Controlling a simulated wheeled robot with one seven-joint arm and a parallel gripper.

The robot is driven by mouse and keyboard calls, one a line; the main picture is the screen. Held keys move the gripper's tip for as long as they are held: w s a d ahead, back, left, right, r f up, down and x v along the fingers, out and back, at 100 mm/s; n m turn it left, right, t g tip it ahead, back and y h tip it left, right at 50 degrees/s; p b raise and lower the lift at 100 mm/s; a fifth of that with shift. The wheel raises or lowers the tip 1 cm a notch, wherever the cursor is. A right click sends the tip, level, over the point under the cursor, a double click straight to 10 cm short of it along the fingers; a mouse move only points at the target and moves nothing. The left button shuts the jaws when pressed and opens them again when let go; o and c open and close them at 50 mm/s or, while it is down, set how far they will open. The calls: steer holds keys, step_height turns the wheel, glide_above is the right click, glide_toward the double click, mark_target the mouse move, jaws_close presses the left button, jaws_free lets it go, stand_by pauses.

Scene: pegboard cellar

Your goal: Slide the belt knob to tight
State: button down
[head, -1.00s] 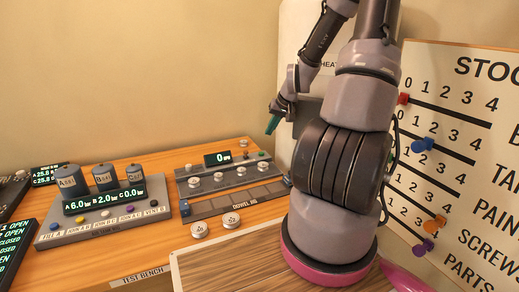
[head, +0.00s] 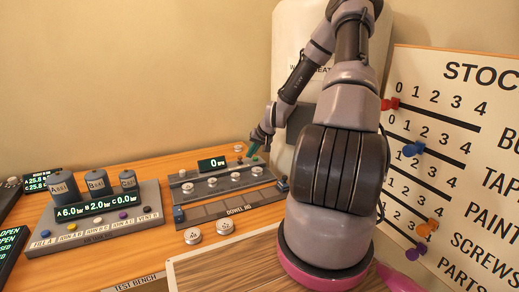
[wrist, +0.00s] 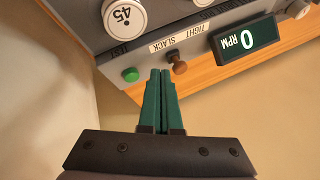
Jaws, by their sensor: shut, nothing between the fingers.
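The belt knob (wrist: 180,67), a small brown knob on a dark stem, stands on the edge of a grey machine in the wrist view. A white label (wrist: 180,37) reading TIGHT and SLACK lies beside it, upside down in this view. My gripper (wrist: 160,72) has green fingers that are shut together and empty. Their tips are just left of the knob, between it and a green button (wrist: 131,74); I cannot tell whether they touch the knob. In the head view my gripper (head: 253,150) is at the machine's back right corner.
The machine's display (head: 212,164) reads 0 RPM. A panel with three canisters (head: 95,182) stands left. Two round weights (head: 194,236) lie in front. A stock board (head: 460,150) with coloured pegs stands right.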

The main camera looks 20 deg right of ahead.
mark_target(239, 167)
steer(key=shift+w+a+f, duration=0.2)
steer(key=shift+w+a, duration=0.15)
steer(key=shift+a, duration=0.2)
steer(key=shift+a, duration=2)
